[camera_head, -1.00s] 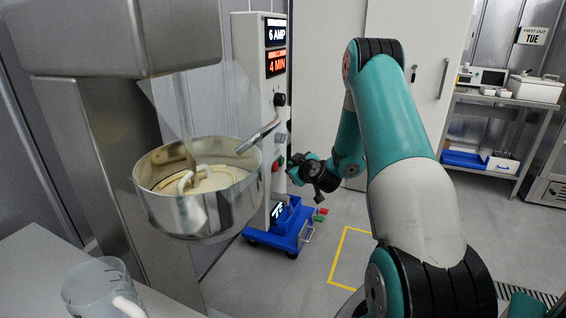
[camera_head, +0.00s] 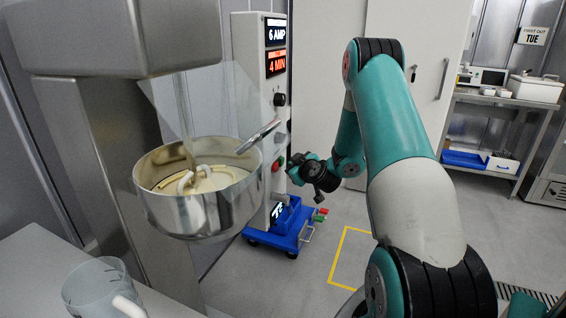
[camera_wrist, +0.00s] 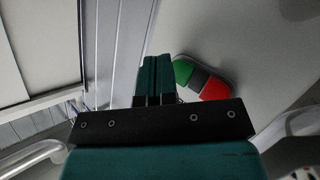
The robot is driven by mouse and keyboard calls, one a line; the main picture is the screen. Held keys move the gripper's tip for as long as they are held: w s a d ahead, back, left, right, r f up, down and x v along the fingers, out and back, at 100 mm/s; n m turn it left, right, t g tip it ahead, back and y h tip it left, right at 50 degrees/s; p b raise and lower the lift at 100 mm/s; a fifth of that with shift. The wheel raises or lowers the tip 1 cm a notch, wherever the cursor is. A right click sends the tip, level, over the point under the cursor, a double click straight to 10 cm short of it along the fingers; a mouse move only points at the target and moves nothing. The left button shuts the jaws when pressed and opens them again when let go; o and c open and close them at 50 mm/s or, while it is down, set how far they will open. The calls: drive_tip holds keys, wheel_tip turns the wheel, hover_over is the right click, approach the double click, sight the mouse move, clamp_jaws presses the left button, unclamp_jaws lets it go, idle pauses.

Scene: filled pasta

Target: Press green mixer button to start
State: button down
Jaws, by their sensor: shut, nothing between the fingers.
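The mixer's button block shows in the wrist view with a green button (camera_wrist: 183,71), a dark middle part and a red button (camera_wrist: 214,90), set on a pale panel. My gripper (camera_wrist: 156,62) is shut and empty, its teal fingertips just left of the green button. Whether they touch the button or panel cannot be told. In the head view my gripper (camera_head: 292,170) is at the side of the mixer's control column (camera_head: 250,90), by the buttons, which are small and partly hidden there. The mixer's steel bowl (camera_head: 200,215) holds pale dough and a mixing tool (camera_head: 187,181).
A blue wheeled cart (camera_head: 268,238) stands at the column's foot. A clear jug (camera_head: 100,290) is on the grey table at the lower left. Shelving with trays (camera_head: 500,105) is at the far right. The floor right of the cart is clear, with yellow tape marks.

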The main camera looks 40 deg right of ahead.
drive_tip(key=shift+w+a, duration=0.2)
drive_tip(key=shift+w, duration=0.2)
